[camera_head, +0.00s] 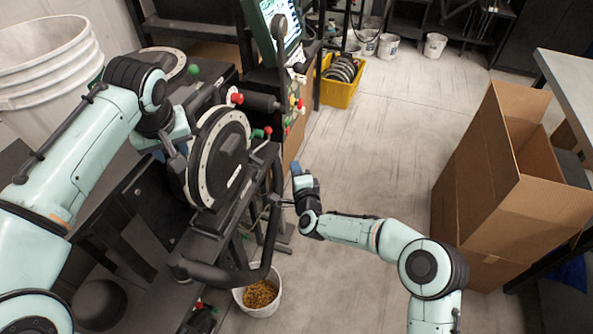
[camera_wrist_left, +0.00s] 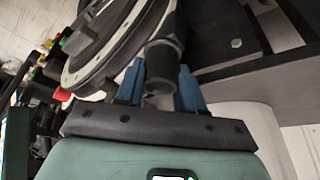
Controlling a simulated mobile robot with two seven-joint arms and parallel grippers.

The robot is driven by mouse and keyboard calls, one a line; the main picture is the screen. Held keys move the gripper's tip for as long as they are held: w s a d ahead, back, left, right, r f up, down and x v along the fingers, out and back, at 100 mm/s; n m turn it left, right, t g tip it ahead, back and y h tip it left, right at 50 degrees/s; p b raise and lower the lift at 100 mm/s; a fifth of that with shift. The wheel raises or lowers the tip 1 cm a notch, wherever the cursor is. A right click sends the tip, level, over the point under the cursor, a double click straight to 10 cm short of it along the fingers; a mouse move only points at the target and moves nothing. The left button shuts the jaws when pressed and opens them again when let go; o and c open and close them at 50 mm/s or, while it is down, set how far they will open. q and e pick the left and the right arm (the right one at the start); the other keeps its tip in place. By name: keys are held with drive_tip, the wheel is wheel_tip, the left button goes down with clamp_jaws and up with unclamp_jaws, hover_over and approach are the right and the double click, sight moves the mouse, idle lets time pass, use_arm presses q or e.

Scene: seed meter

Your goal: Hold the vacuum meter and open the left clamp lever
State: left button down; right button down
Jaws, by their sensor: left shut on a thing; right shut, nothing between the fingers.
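The vacuum meter (camera_head: 218,155), a black disc with a pale rim, stands upright on the dark frame. It also shows in the left wrist view (camera_wrist_left: 100,45). My left gripper (camera_wrist_left: 160,88) has its blue fingers shut on a dark cylindrical part (camera_wrist_left: 164,58) at the meter's side; in the head view it is mostly hidden by its arm. My right gripper (camera_head: 296,169) is shut and empty, to the right of the meter and apart from it. A red knob (camera_head: 237,98) sits above the meter and another red knob (camera_head: 268,131) at its right; I cannot tell which is the left clamp lever.
A curved black bar (camera_head: 262,268) runs in front of the meter, close to my right gripper. A white bucket of seed (camera_head: 260,296) stands below. A screen (camera_head: 283,24) is behind. Cardboard boxes (camera_head: 482,180) stand at right; the floor between is clear.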

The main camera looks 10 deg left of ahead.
drive_tip(key=shift+s+d, duration=0.15)
drive_tip(key=shift+s, duration=0.1)
use_arm(q)
drive_tip(key=c, duration=0.6)
unclamp_jaws()
drive_tip(key=p+v, duration=0.3)
drive_tip(key=v, duration=1)
drive_tip(key=shift+d+r, duration=0.15)
drive_tip(key=shift+r, duration=0.05)
use_arm(e)
wheel_tip(320, 180, up, 6)
drive_tip(key=w, duration=0.2)
drive_tip(key=shift+w+f, duration=0.15)
drive_tip(key=shift+w, duration=0.05)
use_arm(q)
drive_tip(key=shift+s, duration=0.1)
use_arm(e)
drive_tip(key=shift+s+f, duration=0.1)
drive_tip(key=shift+s, duration=0.05)
